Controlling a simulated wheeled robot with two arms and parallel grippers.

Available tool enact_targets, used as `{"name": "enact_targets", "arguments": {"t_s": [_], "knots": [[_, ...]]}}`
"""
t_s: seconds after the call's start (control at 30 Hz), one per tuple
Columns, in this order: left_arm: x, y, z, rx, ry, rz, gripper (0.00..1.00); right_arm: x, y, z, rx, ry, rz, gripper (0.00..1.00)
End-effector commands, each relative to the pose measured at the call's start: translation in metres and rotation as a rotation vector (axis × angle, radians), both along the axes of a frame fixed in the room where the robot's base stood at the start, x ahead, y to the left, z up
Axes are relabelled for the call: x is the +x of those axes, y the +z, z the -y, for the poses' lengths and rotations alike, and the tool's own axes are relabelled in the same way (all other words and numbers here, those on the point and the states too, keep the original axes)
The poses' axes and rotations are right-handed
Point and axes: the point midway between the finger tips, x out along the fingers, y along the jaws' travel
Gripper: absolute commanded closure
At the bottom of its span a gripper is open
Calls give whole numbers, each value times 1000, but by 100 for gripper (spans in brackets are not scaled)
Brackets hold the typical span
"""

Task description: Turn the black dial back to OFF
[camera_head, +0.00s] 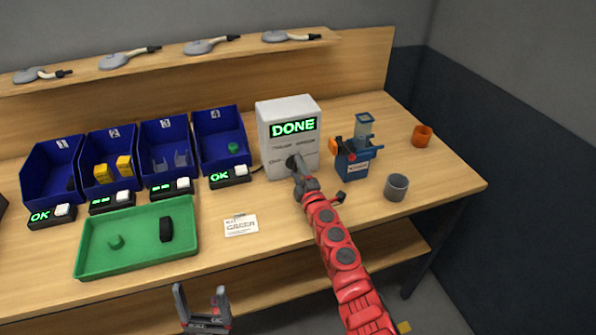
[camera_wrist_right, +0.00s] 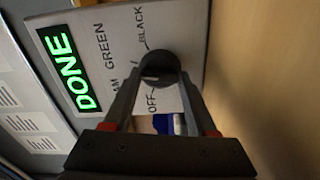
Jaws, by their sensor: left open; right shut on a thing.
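The black dial (camera_wrist_right: 158,70) sits on the front of a white box (camera_head: 276,112) whose green display reads DONE. In the right wrist view the labels GREEN, BLACK and OFF are printed around the dial, with part of another label hidden. My right gripper (camera_wrist_right: 158,84) is shut on the dial, one finger on each side of it. In the head view this gripper (camera_head: 297,165) covers most of the dial. I cannot tell exactly which label the dial's mark points at. My left gripper (camera_head: 203,296) is open and empty, low in front of the table edge.
A green tray (camera_head: 140,266) holds a green piece and a black piece. Blue bins (camera_head: 219,158) numbered 1 to 4 stand behind it. A blue device (camera_head: 357,160), a grey cup (camera_head: 396,187) and an orange cup (camera_head: 422,135) stand to the right. A card (camera_head: 241,226) lies left of my right arm.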

Motion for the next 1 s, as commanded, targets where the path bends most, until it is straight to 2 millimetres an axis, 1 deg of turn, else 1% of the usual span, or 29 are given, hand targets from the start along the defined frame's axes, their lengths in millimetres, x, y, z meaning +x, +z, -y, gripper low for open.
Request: {"name": "enact_targets", "arguments": {"t_s": [1.0], "knots": [[0, -27, 0, 0, 0, 0, 26, -1, -4, 0, -916, 2, 295, 98]]}}
